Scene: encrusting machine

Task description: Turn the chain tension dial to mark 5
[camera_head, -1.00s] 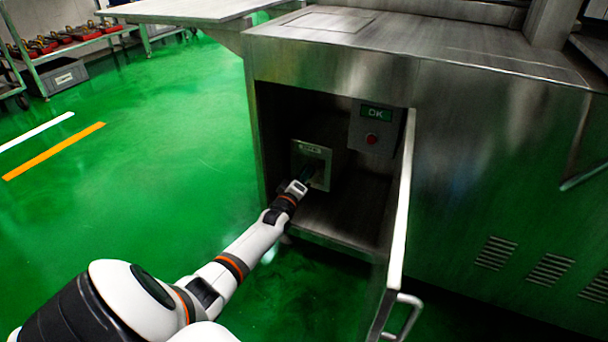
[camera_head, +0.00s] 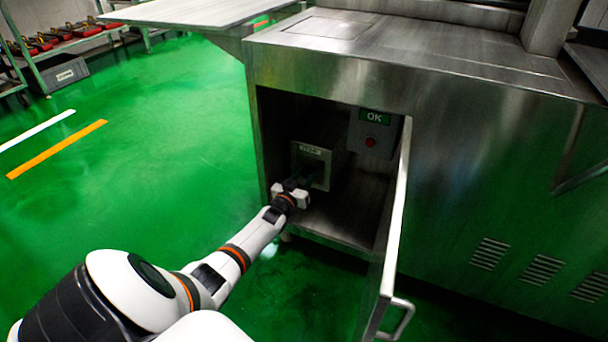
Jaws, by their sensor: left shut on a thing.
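The chain tension unit (camera_head: 311,152) is a small grey box with a labelled face inside the open cabinet of the steel machine. My left arm reaches into the cabinet opening from the lower left. My left gripper (camera_head: 299,182) is at the front of this unit, shut on what appears to be its dial. The gripper and shadow hide the dial and its marks, so the setting cannot be read. My right gripper is not in view.
A control box (camera_head: 372,132) with a green OK display and a red button hangs inside the cabinet at the right. The cabinet door (camera_head: 399,225) stands open, its handle (camera_head: 399,318) low down. Green floor (camera_head: 150,190) lies clear at the left.

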